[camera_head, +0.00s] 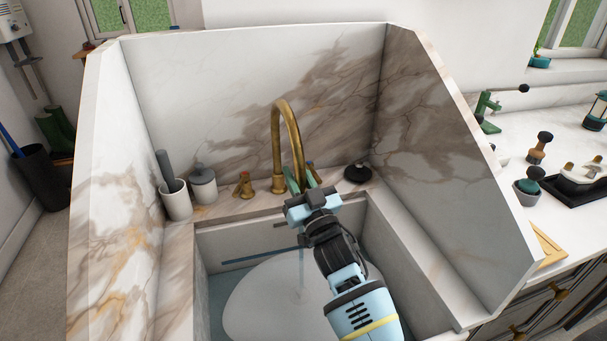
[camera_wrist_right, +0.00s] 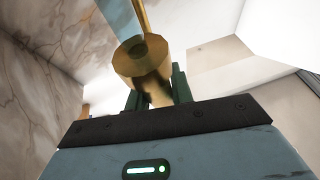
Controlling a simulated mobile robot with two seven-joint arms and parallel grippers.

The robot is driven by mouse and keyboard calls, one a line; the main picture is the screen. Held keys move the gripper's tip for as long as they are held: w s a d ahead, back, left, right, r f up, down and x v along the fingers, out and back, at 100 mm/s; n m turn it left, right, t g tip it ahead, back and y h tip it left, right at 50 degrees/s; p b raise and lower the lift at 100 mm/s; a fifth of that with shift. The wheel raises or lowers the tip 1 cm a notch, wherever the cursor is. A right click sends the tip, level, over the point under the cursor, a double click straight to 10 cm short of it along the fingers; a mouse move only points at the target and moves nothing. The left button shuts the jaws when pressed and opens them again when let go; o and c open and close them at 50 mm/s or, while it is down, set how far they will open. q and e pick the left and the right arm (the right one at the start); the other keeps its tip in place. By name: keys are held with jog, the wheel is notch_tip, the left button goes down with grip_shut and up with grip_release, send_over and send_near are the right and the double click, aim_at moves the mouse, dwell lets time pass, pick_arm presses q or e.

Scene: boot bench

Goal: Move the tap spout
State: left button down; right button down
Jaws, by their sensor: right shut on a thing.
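The brass tap spout (camera_head: 278,145) rises from the back ledge of the sink and arches over, with its free end coming down toward the basin. My right gripper (camera_head: 302,182) is at that free end, with its green fingers shut on it. In the right wrist view the round brass spout end (camera_wrist_right: 140,60) sits between the green fingers (camera_wrist_right: 156,92). The gripper partly hides the spout tip in the head view. My left gripper is not in view.
Marble walls (camera_head: 240,90) enclose the sink (camera_head: 245,240) at the back and both sides. A brass handle (camera_head: 243,186), a lidded grey jar (camera_head: 203,184) and a white cup (camera_head: 175,199) stand left of the spout. A black round object (camera_head: 358,172) sits to the right.

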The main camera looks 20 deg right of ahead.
jog(key=shift+a, duration=0.1)
jog(key=c, duration=1.2)
grip_release()
jog(key=shift+c, duration=0.2)
jog(key=shift+s+f, duration=0.25)
jog(key=shift+s, duration=0.15)
jog(key=v, duration=0.7)
jog(key=shift+r+b, duration=0.1)
jog(key=shift+b, duration=0.2)
